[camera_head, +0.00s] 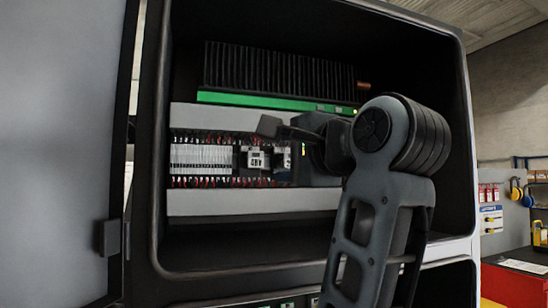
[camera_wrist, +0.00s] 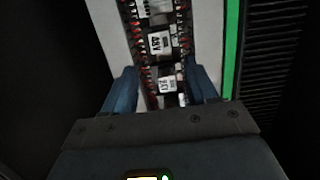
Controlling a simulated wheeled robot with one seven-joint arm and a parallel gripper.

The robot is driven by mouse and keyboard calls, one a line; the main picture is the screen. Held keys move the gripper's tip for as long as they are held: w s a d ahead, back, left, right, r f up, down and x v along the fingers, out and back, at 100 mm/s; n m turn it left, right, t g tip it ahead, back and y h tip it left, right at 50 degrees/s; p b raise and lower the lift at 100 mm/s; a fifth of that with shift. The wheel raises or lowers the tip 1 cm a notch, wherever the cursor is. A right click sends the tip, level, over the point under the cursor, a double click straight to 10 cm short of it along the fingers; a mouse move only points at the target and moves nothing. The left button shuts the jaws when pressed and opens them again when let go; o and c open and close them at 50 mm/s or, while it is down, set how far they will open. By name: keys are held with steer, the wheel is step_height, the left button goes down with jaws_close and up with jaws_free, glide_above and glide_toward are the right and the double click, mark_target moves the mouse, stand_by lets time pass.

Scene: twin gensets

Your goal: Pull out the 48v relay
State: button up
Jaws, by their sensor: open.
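A row of small relays with white labels stands inside the open cabinet. A relay (camera_head: 256,160) in the head view has a label that seems to read 48V, with another labelled relay (camera_head: 280,158) just right of it. In the wrist view, one label (camera_wrist: 160,43) looks like 48V, but the print is too small to be sure. A nearer labelled relay (camera_wrist: 167,85) lies between the fingers. My gripper (camera_wrist: 160,74) is open and empty, facing the row with a finger on each side. It also shows from the side in the head view (camera_head: 283,143). Contact cannot be told.
Grey ducts (camera_head: 250,203) run above and below the row. A black finned unit with a green strip (camera_head: 260,100) sits above. Red wires flank the relays. The cabinet door (camera_head: 60,150) stands open at the left; cabinet walls enclose my arm.

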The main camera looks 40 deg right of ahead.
mark_target(258, 160)
steer(key=shift+w+d, duration=0.25)
steer(key=shift+w, duration=1.4)
steer(key=shift+w+d, duration=0.2)
steer(key=shift+w, duration=1.4)
steer(key=shift+w+d, duration=0.25)
steer(key=shift+w, duration=1.4)
steer(key=c, duration=1)
steer(key=shift+o, duration=0.2)
steer(key=shift+s+a, duration=0.15)
steer(key=shift+s, duration=0.4)
steer(key=shift+s+a, duration=0.15)
steer(key=shift+s, duration=0.35)
steer(key=shift+s+a, duration=0.25)
steer(key=shift+s, duration=0.55)
steer(key=shift+s+a, duration=0.3)
steer(key=shift+s, duration=0.45)
steer(key=shift+s+a, duration=0.25)
steer(key=shift+s, duration=0.55)
